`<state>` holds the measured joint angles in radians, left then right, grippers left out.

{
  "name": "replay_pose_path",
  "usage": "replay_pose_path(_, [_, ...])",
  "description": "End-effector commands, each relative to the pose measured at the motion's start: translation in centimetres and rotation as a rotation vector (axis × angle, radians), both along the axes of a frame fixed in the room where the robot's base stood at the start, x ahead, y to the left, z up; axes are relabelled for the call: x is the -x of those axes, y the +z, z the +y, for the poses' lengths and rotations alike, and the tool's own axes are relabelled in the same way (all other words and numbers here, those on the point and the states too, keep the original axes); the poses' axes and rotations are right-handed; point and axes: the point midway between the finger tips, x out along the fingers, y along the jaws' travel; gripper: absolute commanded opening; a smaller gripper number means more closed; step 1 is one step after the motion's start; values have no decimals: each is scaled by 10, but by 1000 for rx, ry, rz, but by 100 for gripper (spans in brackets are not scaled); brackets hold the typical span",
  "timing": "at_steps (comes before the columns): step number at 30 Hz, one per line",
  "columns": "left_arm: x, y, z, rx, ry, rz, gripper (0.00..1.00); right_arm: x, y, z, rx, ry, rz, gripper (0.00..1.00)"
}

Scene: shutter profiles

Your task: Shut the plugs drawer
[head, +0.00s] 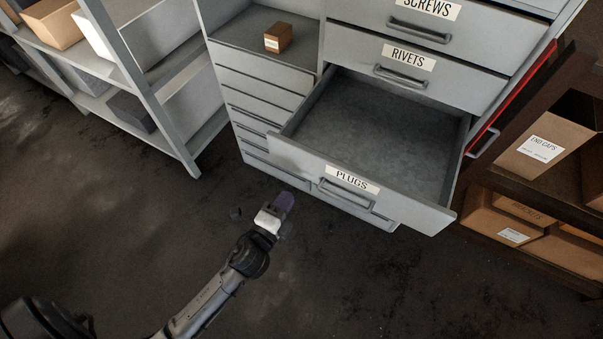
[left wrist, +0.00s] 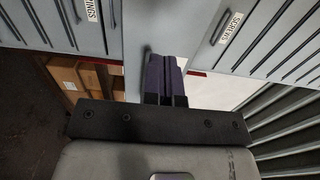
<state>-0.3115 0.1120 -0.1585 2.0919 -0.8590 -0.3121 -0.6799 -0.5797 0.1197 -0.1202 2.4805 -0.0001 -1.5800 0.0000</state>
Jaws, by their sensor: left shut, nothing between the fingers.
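The plugs drawer (head: 350,184) is pulled well out of the grey cabinet. Its grey front carries a PLUGS label and a bar handle, and the inside looks empty. My left gripper (head: 284,202) has dark purple fingers, shut with nothing between them. In the head view it shows just below and left of the drawer's label, near the front panel; I cannot tell whether it touches. In the left wrist view the closed fingers (left wrist: 165,78) point toward a plain grey surface between labelled drawers. My right gripper is not in view.
The rivets drawer (head: 420,75) above is shut. A small brown box (head: 278,37) sits in an open cabinet bay. Grey shelving (head: 150,90) stands at left, and a dark rack with an END CAPS box (head: 543,150) at right. The floor in front is mostly clear.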

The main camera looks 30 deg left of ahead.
Motion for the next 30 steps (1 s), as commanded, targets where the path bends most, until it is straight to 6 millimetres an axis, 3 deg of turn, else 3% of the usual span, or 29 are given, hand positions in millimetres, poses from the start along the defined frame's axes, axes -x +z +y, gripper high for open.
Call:
replay_pose_path(6, [-42, 0, 2, 0, 0, -1, 0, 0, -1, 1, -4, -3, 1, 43])
replay_pose_path(13, [-71, 0, 4, 1, 0, -1, 0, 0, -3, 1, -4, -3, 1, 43])
replay_pose_path(19, [-83, 0, 4, 1, 0, 0, 0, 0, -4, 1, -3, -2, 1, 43])
replay_pose_path(30, [-85, 0, 4, 1, 0, 2, 0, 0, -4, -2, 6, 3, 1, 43])
